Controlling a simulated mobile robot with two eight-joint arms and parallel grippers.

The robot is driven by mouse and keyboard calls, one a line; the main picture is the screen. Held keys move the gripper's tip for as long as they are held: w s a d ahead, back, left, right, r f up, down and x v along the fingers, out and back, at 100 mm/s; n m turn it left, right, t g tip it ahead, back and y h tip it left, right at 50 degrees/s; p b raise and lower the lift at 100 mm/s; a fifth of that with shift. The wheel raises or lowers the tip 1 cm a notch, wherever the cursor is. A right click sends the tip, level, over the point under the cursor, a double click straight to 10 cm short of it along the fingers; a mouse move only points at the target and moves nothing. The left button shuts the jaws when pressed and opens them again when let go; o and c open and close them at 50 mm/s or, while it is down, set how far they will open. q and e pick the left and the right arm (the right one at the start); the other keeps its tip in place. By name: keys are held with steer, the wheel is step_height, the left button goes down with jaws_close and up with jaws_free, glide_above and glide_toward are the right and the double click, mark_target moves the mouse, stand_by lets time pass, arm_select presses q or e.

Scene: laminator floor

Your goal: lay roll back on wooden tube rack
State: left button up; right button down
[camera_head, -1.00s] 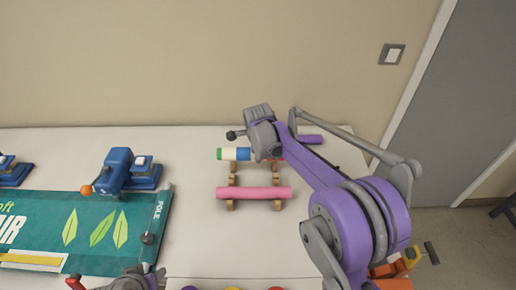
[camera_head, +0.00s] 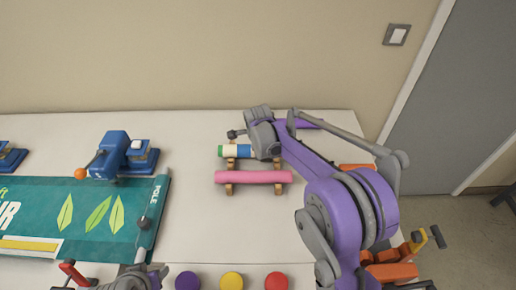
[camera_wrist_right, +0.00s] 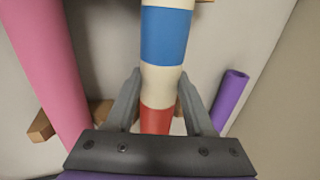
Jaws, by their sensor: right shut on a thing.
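The striped roll (camera_head: 236,151), with green, white and blue bands at its left end, lies level above or on the far part of the wooden rack (camera_head: 230,188). My right gripper (camera_head: 262,150) is shut on it; in the right wrist view the fingers (camera_wrist_right: 160,105) straddle the roll (camera_wrist_right: 165,40) around its white and red bands. I cannot tell whether the roll touches the rack. A pink roll (camera_head: 253,177) lies on the near part of the rack. My left gripper (camera_head: 138,272) is partly in view at the bottom edge; its fingers are unclear.
A purple roll (camera_head: 305,124) lies behind the rack, also seen in the wrist view (camera_wrist_right: 232,98). Blue clamp-like devices (camera_head: 122,152) and a teal banner (camera_head: 90,215) lie left. Purple, yellow (camera_head: 231,281) and red round ends show at the front. Bench between rack and banner is clear.

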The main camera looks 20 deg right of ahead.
steer(key=shift+c, duration=1)
jaws_free()
steer(key=v, duration=1.1)
steer(key=shift+s, duration=0.15)
steer(key=s+f+n+t, duration=0.1)
steer(key=s+f+n, duration=0.2)
steer(key=s+n, duration=0.7)
steer(key=s+f+n+y, duration=0.1)
steer(key=s+f+n, duration=0.2)
steer(key=s+n, duration=0.8)
steer(key=s, duration=0.9)
steer(key=shift+s+f+t, duration=0.15)
steer(key=shift+s+t, duration=0.15)
steer(key=shift+t, duration=0.1)
